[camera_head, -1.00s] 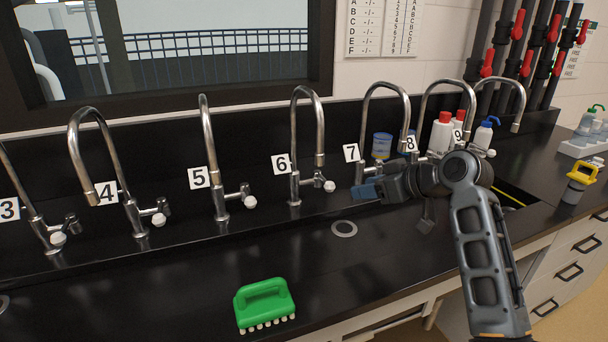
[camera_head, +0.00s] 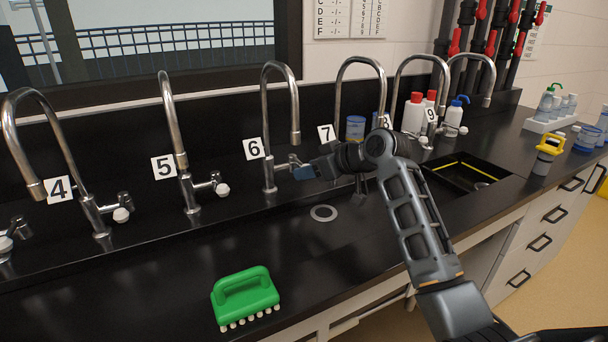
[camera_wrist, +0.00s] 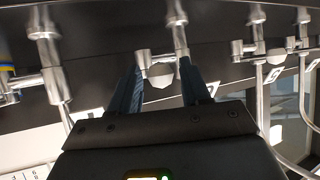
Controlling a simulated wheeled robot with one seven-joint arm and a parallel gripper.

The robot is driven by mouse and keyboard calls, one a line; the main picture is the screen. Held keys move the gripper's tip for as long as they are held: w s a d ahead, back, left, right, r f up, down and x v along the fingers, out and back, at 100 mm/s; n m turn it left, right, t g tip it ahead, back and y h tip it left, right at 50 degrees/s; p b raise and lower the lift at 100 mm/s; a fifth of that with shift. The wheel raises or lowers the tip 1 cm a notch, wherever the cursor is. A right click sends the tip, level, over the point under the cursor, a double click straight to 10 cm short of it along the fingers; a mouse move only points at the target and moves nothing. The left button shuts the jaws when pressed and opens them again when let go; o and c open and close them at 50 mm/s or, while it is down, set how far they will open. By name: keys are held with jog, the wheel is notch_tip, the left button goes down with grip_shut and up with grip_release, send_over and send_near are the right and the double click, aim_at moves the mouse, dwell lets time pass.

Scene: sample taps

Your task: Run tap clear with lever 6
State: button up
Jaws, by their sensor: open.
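Tap 6 (camera_head: 268,180) is a tall chrome gooseneck tap with the number 6 plate (camera_head: 254,149) beside it in the head view. Its side lever (camera_head: 287,166) points right, and my gripper (camera_head: 305,173) is right at it, hiding the lever's end. In the wrist view a lever with a white round knob (camera_wrist: 160,74) lies between the two blue fingers of my gripper (camera_wrist: 165,90). The fingers are open, one on each side of the knob. I cannot tell whether either finger touches it.
Tap 5 (camera_head: 184,165) stands to the left and tap 7 (camera_head: 338,105) to the right, partly behind my arm. A green brush (camera_head: 245,298) lies on the black bench (camera_head: 150,290). A drain (camera_head: 323,213) is in front of tap 6.

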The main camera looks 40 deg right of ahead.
jog(key=shift+w+f, duration=0.2)
jog(key=shift+w, duration=0.3)
jog(key=shift+s, duration=0.1)
jog(key=p+v, duration=0.4)
jog(key=v, duration=0.3)
jog(key=shift+s+r, duration=0.25)
jog(key=shift+s, duration=0.15)
dwell(0.3)
